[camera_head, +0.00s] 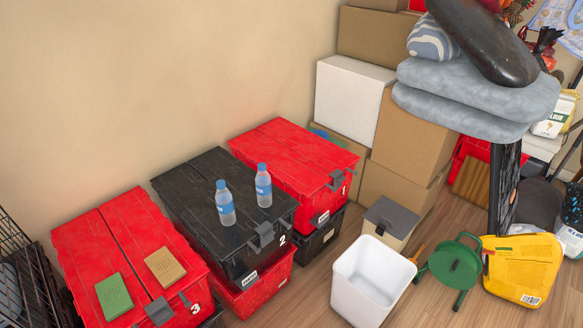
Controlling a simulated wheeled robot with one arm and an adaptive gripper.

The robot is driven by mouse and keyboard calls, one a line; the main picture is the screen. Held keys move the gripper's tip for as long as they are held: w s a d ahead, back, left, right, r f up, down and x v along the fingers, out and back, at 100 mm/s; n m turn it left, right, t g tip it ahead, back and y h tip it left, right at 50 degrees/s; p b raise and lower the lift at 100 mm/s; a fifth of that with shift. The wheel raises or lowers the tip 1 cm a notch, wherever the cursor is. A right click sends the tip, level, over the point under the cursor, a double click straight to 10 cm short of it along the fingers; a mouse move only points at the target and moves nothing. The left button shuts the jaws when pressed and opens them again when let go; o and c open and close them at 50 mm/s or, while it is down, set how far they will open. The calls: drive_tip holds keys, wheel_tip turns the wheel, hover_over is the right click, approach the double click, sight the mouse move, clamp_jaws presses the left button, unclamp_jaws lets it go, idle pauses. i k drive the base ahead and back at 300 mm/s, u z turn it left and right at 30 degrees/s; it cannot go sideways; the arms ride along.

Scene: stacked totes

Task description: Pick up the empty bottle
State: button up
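The left bottle (225,208) is nearer to me. The right bottle (263,190) stands a little farther back, with a small gap between them. At this size I cannot tell which bottle is empty. My gripper is not in view.
A red-lidded tote marked 3 (95,235) on the left bears a green block (114,297) and a tan block (165,267). Another red-lidded tote (290,150) stands right. A white bin (372,275), green reel (455,264) and yellow container (522,268) crowd the floor.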

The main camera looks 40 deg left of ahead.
sight(264, 180)
drive_tip(key=i, duration=0.9)
drive_tip(key=u, duration=1.55)
drive_tip(key=i, duration=0.5)
drive_tip(key=u, duration=1.7)
